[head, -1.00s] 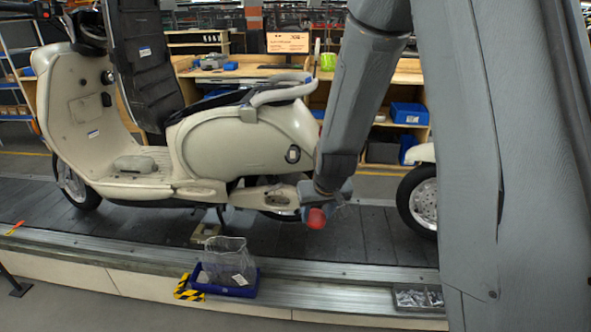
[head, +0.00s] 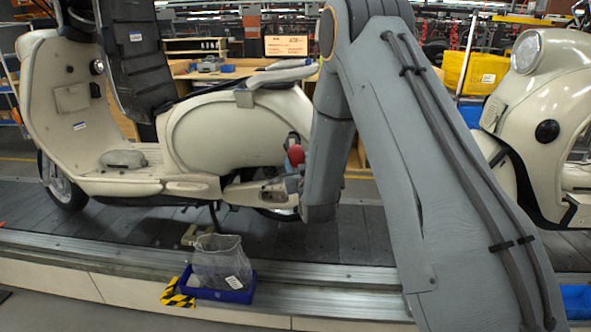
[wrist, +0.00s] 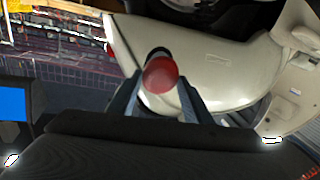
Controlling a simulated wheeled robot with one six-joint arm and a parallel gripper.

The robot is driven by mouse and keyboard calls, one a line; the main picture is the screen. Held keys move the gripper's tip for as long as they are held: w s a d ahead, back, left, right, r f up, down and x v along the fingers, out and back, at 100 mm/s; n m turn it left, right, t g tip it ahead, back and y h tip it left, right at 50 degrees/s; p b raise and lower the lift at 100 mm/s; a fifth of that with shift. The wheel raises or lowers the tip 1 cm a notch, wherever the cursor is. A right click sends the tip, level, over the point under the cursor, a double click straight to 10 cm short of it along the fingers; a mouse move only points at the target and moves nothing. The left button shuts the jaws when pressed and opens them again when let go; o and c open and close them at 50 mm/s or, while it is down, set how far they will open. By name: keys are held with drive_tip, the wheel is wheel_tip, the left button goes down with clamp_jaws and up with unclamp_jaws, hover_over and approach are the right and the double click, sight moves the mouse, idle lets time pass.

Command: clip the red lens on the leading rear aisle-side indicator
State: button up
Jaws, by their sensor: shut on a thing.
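My gripper (head: 293,168) is shut on the red lens (head: 296,154), a small red dome, at the rear side panel of the left cream scooter (head: 225,132). The wrist view shows the lens (wrist: 161,74) between my two fingers, with the cream panel (wrist: 215,70) behind it. A dark round edge, seemingly the indicator (wrist: 157,51), shows just beyond the lens. The lens covers most of it in both views. I cannot tell whether lens and indicator touch.
A second cream scooter (head: 545,105) stands at the right. On the conveyor's near edge sit a blue tray (head: 222,290) and a mesh bag (head: 221,262). Yellow-black tape (head: 177,292) lies beside them. Workbenches with bins stand behind.

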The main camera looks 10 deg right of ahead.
drive_tip(key=t+b, duration=0.1)
drive_tip(key=w+t+b, duration=0.1)
drive_tip(key=shift+w+a+f+t, duration=0.15)
drive_tip(key=shift+w+t, duration=0.1)
drive_tip(key=shift+t, duration=0.05)
drive_tip(key=shift+r+t+b, duration=0.4)
drive_tip(key=shift+t+b, duration=0.1)
drive_tip(key=shift+b, duration=0.2)
drive_tip(key=shift+w+d+f+b, duration=0.15)
drive_tip(key=shift+w+b, duration=0.65)
drive_tip(key=shift+w, duration=0.9)
drive_tip(key=shift+w+d+r+b, duration=0.15)
drive_tip(key=shift+w+b, duration=0.65)
drive_tip(key=shift+w, duration=0.85)
drive_tip(key=shift+f, duration=0.1)
drive_tip(key=shift+s+f, duration=0.1)
drive_tip(key=shift+f, duration=0.1)
drive_tip(key=shift+w+b, duration=0.2)
drive_tip(key=shift+b, duration=0.1)
drive_tip(key=shift+w, duration=0.15)
drive_tip(key=o, duration=1.1)
